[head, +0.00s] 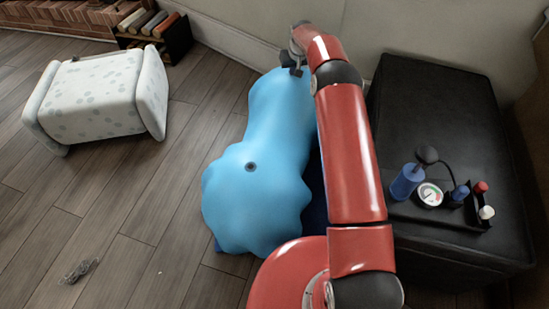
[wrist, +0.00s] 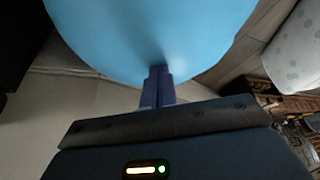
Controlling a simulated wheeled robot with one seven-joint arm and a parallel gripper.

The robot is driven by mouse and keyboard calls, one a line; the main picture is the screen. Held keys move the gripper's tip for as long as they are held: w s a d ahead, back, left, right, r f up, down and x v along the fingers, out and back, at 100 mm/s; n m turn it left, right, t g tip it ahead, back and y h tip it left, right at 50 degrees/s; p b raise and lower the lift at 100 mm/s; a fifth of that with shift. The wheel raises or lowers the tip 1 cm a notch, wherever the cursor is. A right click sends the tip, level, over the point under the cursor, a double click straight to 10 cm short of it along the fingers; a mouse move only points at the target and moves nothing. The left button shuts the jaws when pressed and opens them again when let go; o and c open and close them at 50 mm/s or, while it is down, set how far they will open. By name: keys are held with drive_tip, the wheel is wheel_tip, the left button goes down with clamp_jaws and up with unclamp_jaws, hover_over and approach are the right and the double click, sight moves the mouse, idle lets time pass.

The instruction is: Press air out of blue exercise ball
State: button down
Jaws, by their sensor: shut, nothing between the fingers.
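The blue exercise ball (head: 262,150) lies on the floor, sagging and lumpy, wide at the near end and narrower toward the wall. A dark round valve (head: 250,167) shows on its near part. My gripper (head: 297,70) is at the ball's far end, close to the wall. In the wrist view the blue ball (wrist: 150,30) fills the top, and my gripper (wrist: 158,72) is shut with its fingertips against or just at the ball's surface. I cannot tell how deep they press. My red arm hides the ball's right side.
A black ottoman (head: 430,100) stands on the right, holding a blue hand pump (head: 407,181), a gauge (head: 429,195) and a small tray (head: 465,215). A white spotted stool (head: 100,95) is at left. A book box (head: 160,38) stands behind. Floor at left is mostly clear.

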drive_tip(key=shift+s+f, duration=0.15)
drive_tip(key=shift+f, duration=0.25)
wheel_tip(320, 180, up, 8)
drive_tip(key=p, duration=0.5)
drive_tip(key=shift+r, duration=0.25)
